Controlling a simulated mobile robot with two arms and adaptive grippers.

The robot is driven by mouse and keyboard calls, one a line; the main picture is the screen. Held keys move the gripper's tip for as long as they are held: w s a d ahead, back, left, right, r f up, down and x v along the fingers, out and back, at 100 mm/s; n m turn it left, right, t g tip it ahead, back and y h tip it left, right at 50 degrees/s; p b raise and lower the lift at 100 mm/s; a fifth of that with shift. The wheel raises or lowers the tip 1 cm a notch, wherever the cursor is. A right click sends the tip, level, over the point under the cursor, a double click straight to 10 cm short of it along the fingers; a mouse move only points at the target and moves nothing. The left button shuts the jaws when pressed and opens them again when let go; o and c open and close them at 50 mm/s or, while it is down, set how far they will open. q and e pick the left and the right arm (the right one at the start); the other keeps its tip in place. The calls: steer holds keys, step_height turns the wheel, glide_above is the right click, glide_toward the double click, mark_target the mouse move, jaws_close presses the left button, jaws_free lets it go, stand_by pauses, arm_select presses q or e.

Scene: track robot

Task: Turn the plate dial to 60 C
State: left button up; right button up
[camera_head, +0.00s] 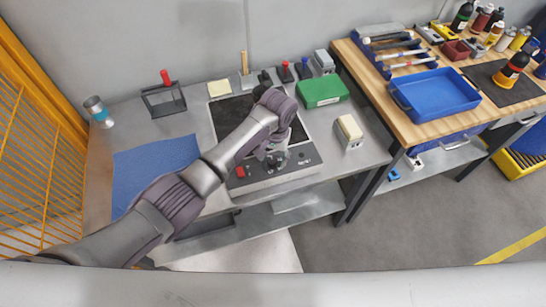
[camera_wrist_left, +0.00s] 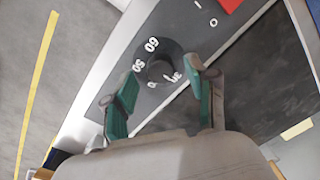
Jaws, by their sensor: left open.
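The hot plate stands on the grey bench, with a dark top and a grey front panel (camera_head: 300,163). My left gripper (camera_head: 275,158) reaches down over this panel and partly hides it. In the left wrist view my left gripper (camera_wrist_left: 150,82) is open, its teal finger pads apart. A dark round plate dial (camera_wrist_left: 160,72) lies between and just beyond the fingertips. White marks around it include 60 and 50; other marks are partly hidden. I cannot tell whether a finger touches the dial, nor its setting. My right gripper is in neither view.
A red switch (camera_head: 240,172) sits at the panel's left. A green box (camera_head: 323,92) and a cream block (camera_head: 349,130) stand to the right. A blue mat (camera_head: 150,165) lies left. A wooden table with a blue tray (camera_head: 440,92) stands farther right.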

arm_select(q)
steer(key=shift+f, duration=0.75)
jaws_close()
